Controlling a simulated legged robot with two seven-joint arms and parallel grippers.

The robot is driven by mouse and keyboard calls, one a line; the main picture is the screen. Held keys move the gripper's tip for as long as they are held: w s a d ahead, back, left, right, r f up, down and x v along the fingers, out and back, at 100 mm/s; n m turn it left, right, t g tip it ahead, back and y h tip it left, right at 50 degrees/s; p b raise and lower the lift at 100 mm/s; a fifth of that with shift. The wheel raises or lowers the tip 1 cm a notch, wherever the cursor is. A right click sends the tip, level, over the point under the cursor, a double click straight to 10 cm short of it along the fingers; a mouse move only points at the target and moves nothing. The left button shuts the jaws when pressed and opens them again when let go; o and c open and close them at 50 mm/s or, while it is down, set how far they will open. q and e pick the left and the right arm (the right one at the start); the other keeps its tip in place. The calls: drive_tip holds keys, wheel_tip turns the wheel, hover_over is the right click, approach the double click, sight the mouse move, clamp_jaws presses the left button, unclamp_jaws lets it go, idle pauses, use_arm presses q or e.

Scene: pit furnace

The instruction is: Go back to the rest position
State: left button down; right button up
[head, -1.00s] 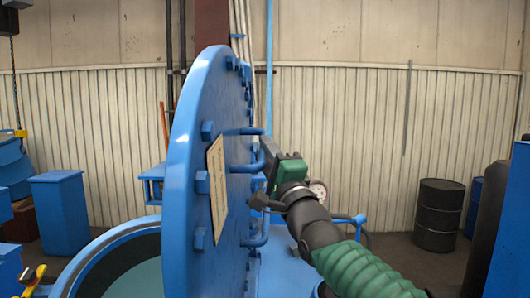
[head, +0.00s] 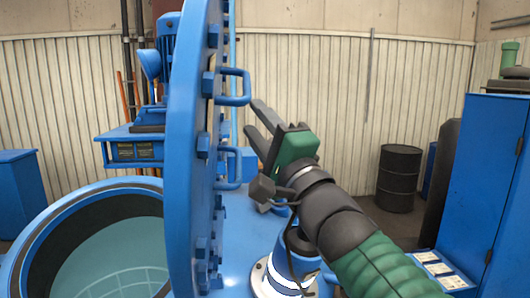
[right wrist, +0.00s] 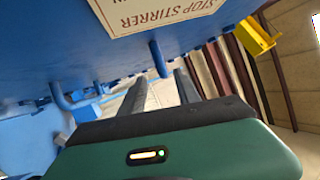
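My right gripper (head: 252,118) is in the middle of the head view, its green body and dark fingers pointing up and left. The fingers are spread with nothing between them. In the right wrist view the gripper (right wrist: 160,82) also shows two fingers apart, close to a blue surface. The round blue lid (head: 188,140) stands upright, seen nearly edge-on, left of the gripper. Its upper handle (head: 236,87) and lower handle (head: 229,172) stick out toward the gripper, which appears apart from them. My left gripper is not in view.
The open round pit (head: 45,235) lies left of the lid. A blue cabinet (head: 480,190) stands at the right, with a black drum (head: 398,178) behind. A white-banded blue cylinder (head: 290,268) is below my right arm. A sign reading STOP STIRRER (right wrist: 150,12) shows in the wrist view.

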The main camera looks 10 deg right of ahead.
drive_tip(key=v, duration=0.2)
drive_tip(key=shift+s+d+f, duration=0.1)
drive_tip(key=shift+d+f, duration=0.15)
drive_tip(key=shift+d, duration=0.05)
